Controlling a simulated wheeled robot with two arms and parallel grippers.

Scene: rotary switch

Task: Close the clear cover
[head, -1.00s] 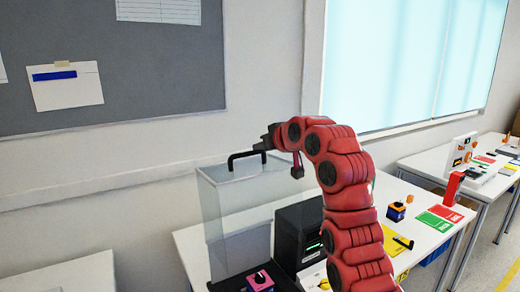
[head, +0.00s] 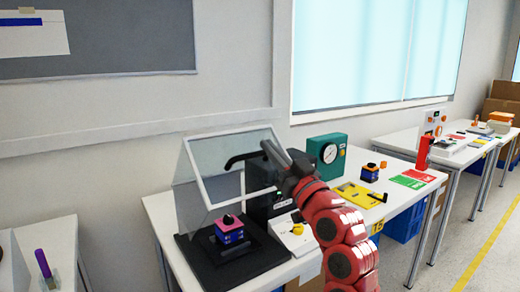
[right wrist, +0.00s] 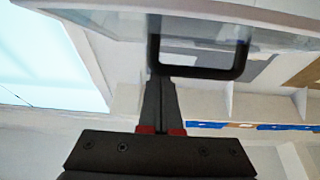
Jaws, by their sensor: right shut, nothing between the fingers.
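The clear cover (head: 203,160) is a see-through box on a black base (head: 262,253). It stands tilted, partly open, with its pale-rimmed opening facing forward and its black handle (head: 240,158) on the upper side. My left gripper is out of view.
A green gauge box (head: 327,155) stands behind my right arm. A white unit with a yellow knob (head: 297,236) sits right of the base. A yellow plate (head: 358,195) and another switch (head: 371,172) lie further right. The wall is close behind.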

